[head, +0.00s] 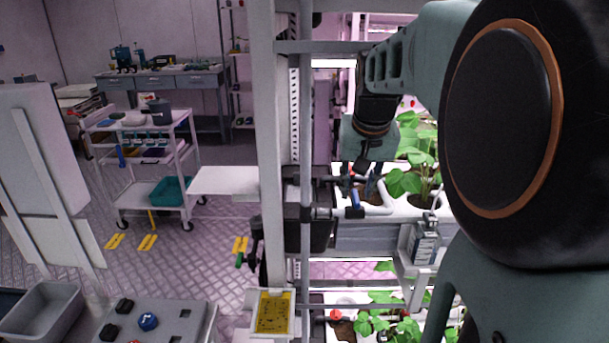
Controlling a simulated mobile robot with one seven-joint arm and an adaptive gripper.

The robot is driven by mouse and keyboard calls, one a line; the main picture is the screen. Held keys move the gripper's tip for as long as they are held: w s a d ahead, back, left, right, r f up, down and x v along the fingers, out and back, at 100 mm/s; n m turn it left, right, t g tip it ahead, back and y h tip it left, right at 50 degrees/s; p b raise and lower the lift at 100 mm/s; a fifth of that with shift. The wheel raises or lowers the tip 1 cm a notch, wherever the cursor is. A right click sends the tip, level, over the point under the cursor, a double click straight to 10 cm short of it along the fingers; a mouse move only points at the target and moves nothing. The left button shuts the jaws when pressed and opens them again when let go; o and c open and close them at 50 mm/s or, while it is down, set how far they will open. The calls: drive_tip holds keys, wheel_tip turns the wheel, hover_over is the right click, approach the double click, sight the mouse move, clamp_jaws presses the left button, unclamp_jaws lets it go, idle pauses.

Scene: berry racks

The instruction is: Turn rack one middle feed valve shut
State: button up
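A white pipe with a blue-handled valve (354,198) runs along the front of the middle shelf of the rack, beside the upright post. The blue handle looks roughly upright in the picture, and its upper end is close to my fingers. My gripper (360,178) points down at the valve from above, with its dark fingers apart. Whether a finger touches the handle cannot be told, as the wrist and fingers partly cover that spot. A red round knob (336,314) shows at the lower shelf.
The rack post (276,150) stands just left of my gripper, with a dark box (310,236) below the valve. Strawberry plants (410,180) fill white troughs at right. A small bottle (425,243) sits in front. A white cart (150,150) stands on open floor at left.

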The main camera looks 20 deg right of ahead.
sight(357, 198)
wheel_tip(357, 198, up, 9)
idle(0.3)
